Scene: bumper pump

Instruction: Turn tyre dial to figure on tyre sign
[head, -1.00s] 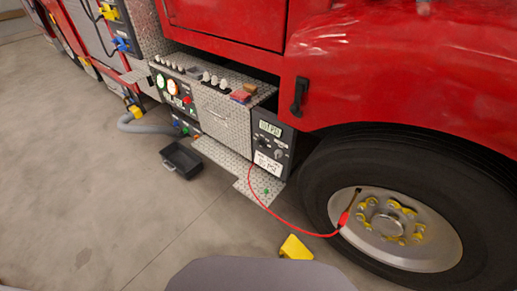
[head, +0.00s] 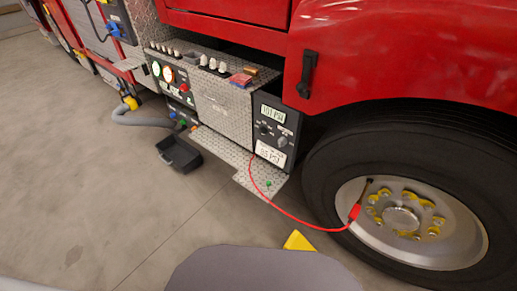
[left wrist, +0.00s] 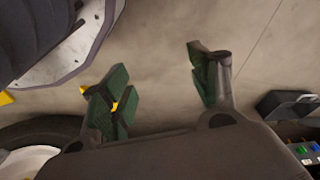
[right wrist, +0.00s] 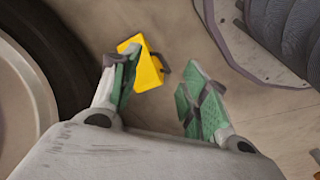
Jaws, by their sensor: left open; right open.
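The tyre panel (head: 294,122) is a dark box low on the red truck, left of the front wheel. Its display (head: 272,114) seems to read 101 PSI, though the digits are small. Below are a dark knob (head: 265,127) and a lighter grey knob (head: 283,141); I cannot tell their markings. The white tyre sign (head: 271,153) under them seems to read 95 PSI. My left gripper (left wrist: 160,85) is open and empty above the floor. My right gripper (right wrist: 160,90) is open and empty, with a yellow chock beyond it. Neither gripper shows in the head view.
A red hose (head: 290,216) runs from the panel to the wheel (head: 401,218). A yellow chock (head: 298,241) lies before the tyre. A black tray (head: 180,154) sits on the floor. A metal step (head: 240,160) juts out below the panel. The floor at left is clear.

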